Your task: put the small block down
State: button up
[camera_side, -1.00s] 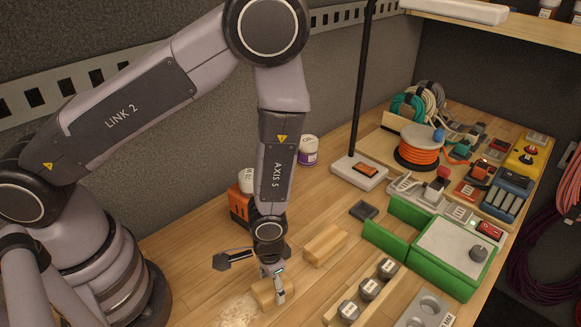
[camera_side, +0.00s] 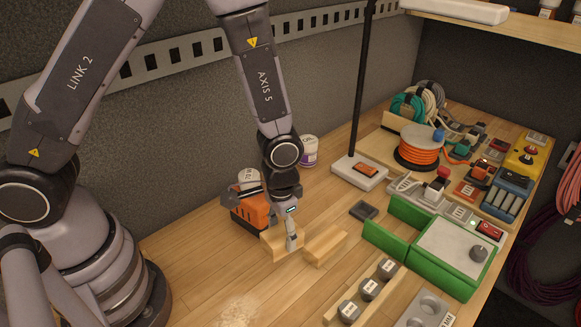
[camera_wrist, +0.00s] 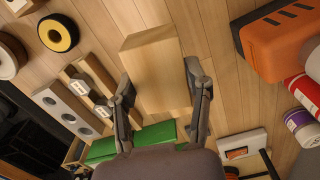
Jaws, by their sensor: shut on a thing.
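The small block (camera_side: 272,243) is pale wood and box-shaped. My gripper (camera_side: 291,240) is shut on it, pointing down, just in front of the orange device. In the wrist view the block (camera_wrist: 152,68) lies between the two fingers of my gripper (camera_wrist: 158,100) and sticks out past their tips. Its underside is hidden, and I cannot tell whether it touches the table.
The orange device (camera_side: 250,212) stands close behind the held block; it also shows in the wrist view (camera_wrist: 285,42). Green-walled box (camera_side: 400,245) and a wooden rack of weights (camera_side: 362,293) stand to the right. The front table (camera_side: 290,295) has bare room near some pale shavings (camera_side: 238,308).

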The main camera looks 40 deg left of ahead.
jog(key=w+a+r+n, duration=0.1)
jog(key=w+a, duration=0.4)
jog(key=w, duration=0.2)
send_over(324, 189)
jog(key=shift+n, duration=0.4)
jog(key=f, duration=0.5)
jog(key=s+f, duration=0.1)
jog(key=f, duration=0.1)
jog(key=shift+f, duration=0.15)
jog(key=shift+w+f, duration=0.3)
jog(key=shift+w, duration=0.05)
jog(key=shift+w+f, duration=0.1)
jog(key=shift+f, duration=1.5)
jog(key=shift+f, duration=0.1)
jog(key=o, duration=1.2)
jog(key=shift+c, duration=0.2)
